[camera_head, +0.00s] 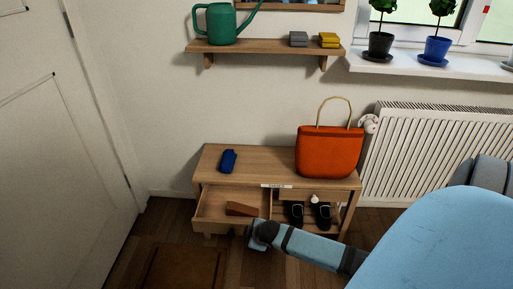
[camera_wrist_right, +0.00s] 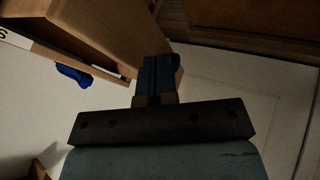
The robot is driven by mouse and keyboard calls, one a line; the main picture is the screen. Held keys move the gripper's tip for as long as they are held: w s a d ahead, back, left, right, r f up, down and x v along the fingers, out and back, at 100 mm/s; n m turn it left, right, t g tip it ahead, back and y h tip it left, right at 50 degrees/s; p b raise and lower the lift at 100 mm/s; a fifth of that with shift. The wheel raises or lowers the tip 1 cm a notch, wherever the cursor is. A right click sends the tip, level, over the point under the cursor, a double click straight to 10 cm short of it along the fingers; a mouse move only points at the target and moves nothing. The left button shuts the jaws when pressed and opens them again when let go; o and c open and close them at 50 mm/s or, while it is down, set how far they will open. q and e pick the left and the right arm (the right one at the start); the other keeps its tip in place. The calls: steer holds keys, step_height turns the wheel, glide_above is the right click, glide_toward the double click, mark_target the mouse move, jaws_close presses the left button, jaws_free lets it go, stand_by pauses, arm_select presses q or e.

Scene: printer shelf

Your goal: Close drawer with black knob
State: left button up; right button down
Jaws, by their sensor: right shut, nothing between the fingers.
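The wooden drawer (camera_head: 215,218) at the left of the low bench stands pulled out in the head view, with a brown block-like item (camera_head: 241,209) inside. My right gripper (camera_head: 257,238) comes in from the right and is at the drawer's front right corner. In the right wrist view its fingers (camera_wrist_right: 160,68) are shut and empty, close beside the wooden drawer (camera_wrist_right: 115,35). I cannot tell whether they touch it. The black knob is not clearly visible; the gripper may hide it. My left gripper is out of view.
The bench top (camera_head: 262,163) holds a blue item (camera_head: 228,161) and an orange bag (camera_head: 329,153). Dark shoes (camera_head: 322,214) sit in the open right compartment. A door (camera_head: 55,130) is at left, a radiator (camera_head: 440,150) at right. A brown mat (camera_head: 180,268) lies in front.

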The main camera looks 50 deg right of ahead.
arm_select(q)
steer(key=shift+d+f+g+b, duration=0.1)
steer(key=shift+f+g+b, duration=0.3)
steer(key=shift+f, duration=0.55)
arm_select(e)
steer(key=shift+w+d+r, duration=0.1)
steer(key=shift+w+d, duration=0.8)
steer(key=shift+d, duration=0.25)
steer(key=w+d, duration=0.2)
steer(key=w+d+p, duration=0.1)
steer(key=d, duration=0.1)
steer(key=shift+w+d+r, duration=0.15)
steer(key=shift+w+r, duration=0.05)
steer(key=shift+w, duration=0.2)
steer(key=w+d, duration=0.6)
steer(key=d, duration=0.1)
steer(key=shift+f, duration=0.2)
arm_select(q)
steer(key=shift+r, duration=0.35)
arm_select(e)
steer(key=shift+s, duration=0.1)
